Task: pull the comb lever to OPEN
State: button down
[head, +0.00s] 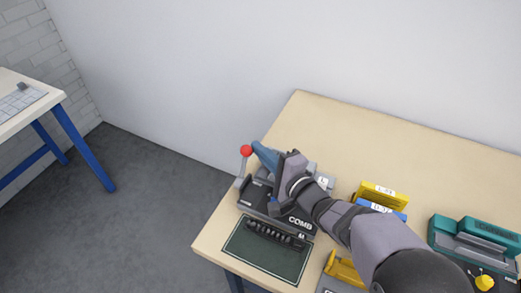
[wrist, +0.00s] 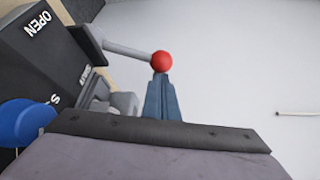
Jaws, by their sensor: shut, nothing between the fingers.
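The comb machine (head: 257,199) is a dark grey unit marked COMB on the wooden table. Its lever is a grey rod with a red ball knob (head: 246,151), standing up at the machine's left side. In the wrist view the red knob (wrist: 161,61) sits right at the tips of my gripper (wrist: 158,78), with the rod running left to the machine. The word OPEN (wrist: 37,24) shows on the machine's side there. My gripper (head: 258,147) has blue fingers, shut and empty, close beside the knob. I cannot tell whether they touch it. My arm hides part of the machine.
A dark green mat (head: 250,249) with a black comb lies in front of the machine. Yellow (head: 380,192) and blue boxes and a teal machine (head: 470,240) stand to the right. A blue knob (wrist: 25,120) shows in the wrist view. The table's back area is clear.

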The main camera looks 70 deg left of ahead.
jog(key=n+b, duration=0.1)
jog(key=b, duration=0.1)
jog(key=s+d+n+y+b, duration=0.1)
jog(key=b, duration=0.1)
jog(key=shift+s+d+r, duration=0.2)
jog(key=shift+s+d, duration=0.1)
jog(key=shift+s+d+r+n+g+y+b, duration=0.25)
jog(key=shift+s+d+n+y+b, duration=0.2)
jog(key=shift+s+d+n+b, duration=0.65)
jog(key=shift+s+d+r+n+g+y+b, duration=0.1)
jog(key=shift+s+d+n+g+y+b, duration=0.4)
jog(key=shift+s+d+b, duration=0.95)
jog(key=shift+f, duration=0.15)
jog(key=shift+s, duration=0.1)
notch_tip(320, 180, up, 10)
jog(key=shift+w+r+t+p, duration=0.2)
jog(key=shift+w+t+p, duration=0.05)
jog(key=shift+t+p, duration=0.1)
